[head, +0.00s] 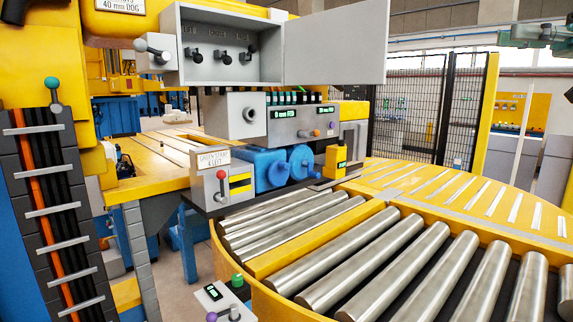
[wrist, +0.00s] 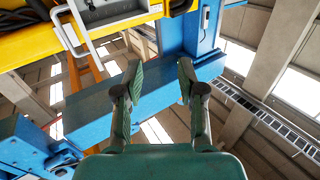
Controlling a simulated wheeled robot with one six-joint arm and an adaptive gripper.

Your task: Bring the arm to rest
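My gripper (wrist: 157,85) shows in the wrist view, with its two green-padded fingers apart and nothing between them. It points up toward a blue beam (wrist: 150,100) and the building's roof. The fingers look clear of the beam, though the distance is hard to judge.
In the head view an open grey cabinet (head: 230,66) with levers has its door (head: 335,45) swung out to the right. Below stand a control box (head: 303,122) and blue motors (head: 270,168). A yellow roller conveyor (head: 392,248) fills the lower right. Mesh fencing (head: 415,105) stands behind.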

